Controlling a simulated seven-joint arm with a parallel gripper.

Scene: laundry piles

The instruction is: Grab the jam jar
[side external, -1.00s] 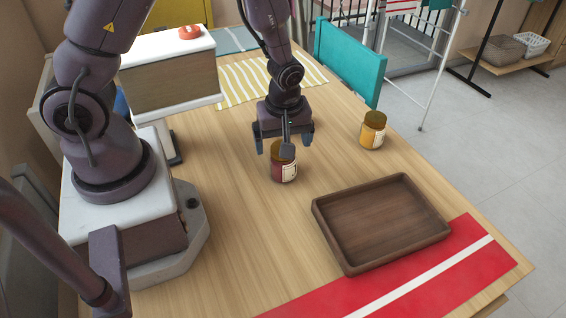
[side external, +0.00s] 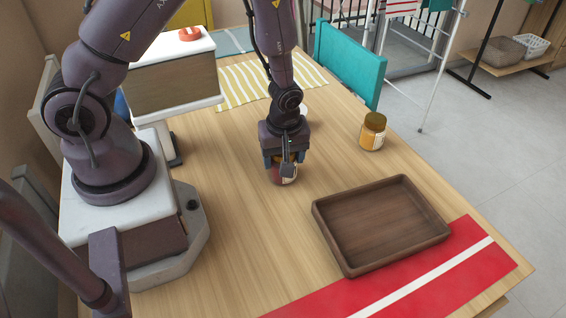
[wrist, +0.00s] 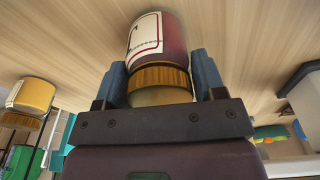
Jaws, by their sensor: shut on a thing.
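A dark red jam jar (side external: 284,177) with a pale label and a gold lid stands on the wooden table, left of the tray. My gripper (side external: 285,161) is over it from above, its fingers shut on the lid end. In the wrist view the fingers (wrist: 161,82) lie on both sides of the gold lid, and the jar (wrist: 158,40) shows its red body and label beyond them. In the side view the gripper hides the jar's top.
A jar of yellow contents (side external: 373,132) stands to the right, clear of my gripper. A brown wooden tray (side external: 347,268) sits in front on the right, partly over a red runner (side external: 330,300). A white stand with a red button (side external: 190,33) is at the back left.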

